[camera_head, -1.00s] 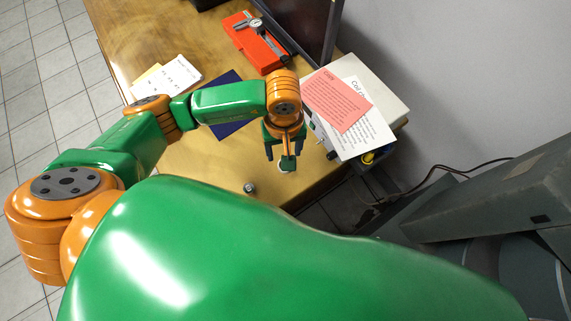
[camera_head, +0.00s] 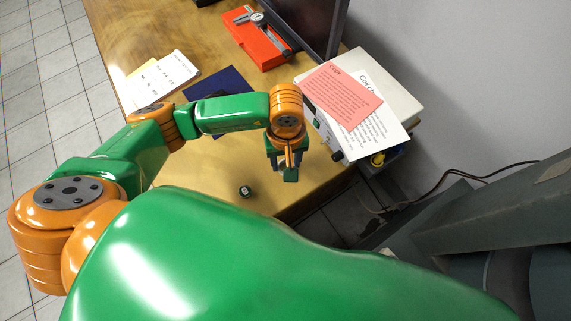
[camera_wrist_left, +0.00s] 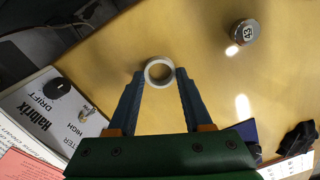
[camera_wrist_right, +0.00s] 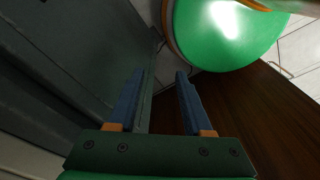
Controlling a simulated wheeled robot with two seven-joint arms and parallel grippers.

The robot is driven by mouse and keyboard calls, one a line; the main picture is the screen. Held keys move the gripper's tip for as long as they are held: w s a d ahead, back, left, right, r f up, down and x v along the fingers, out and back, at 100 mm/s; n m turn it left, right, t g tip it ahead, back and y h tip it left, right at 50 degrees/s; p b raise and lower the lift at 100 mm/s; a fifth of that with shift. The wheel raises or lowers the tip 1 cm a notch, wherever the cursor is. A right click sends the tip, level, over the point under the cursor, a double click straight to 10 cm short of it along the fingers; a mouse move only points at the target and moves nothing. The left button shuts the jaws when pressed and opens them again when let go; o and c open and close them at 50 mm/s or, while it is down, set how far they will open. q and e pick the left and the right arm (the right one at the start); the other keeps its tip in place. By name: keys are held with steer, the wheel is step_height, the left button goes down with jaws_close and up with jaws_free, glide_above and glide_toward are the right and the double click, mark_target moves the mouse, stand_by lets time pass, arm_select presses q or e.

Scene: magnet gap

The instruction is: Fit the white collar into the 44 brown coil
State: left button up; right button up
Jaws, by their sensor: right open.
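The white collar (camera_wrist_left: 159,71), a pale ring, shows between the fingertips of my left gripper (camera_wrist_left: 161,75) in the left wrist view. The fingertips are at either side of it; whether they press on it or only straddle it, I cannot tell. In the head view my left gripper (camera_head: 285,172) is low over the table's near end and hides the collar. A small grey cylinder (camera_wrist_left: 245,31) labelled with what looks like 43 stands apart; it also shows in the head view (camera_head: 245,191). No brown coil is discernible. My right gripper (camera_wrist_right: 160,75) is open and empty, away from the table.
A boxy instrument (camera_head: 402,95) with papers (camera_head: 343,95) on top stands right of my left gripper. A dark blue folder (camera_head: 232,77), an orange case with calipers (camera_head: 262,50) and white papers (camera_head: 165,75) lie farther back. Grey machinery (camera_head: 500,210) stands at right.

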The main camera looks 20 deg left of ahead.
arm_select(q)
steer(key=shift+c, duration=1)
step_height(320, 180, up, 5)
steer(key=p, duration=0.3)
steer(key=shift+r, duration=0.1)
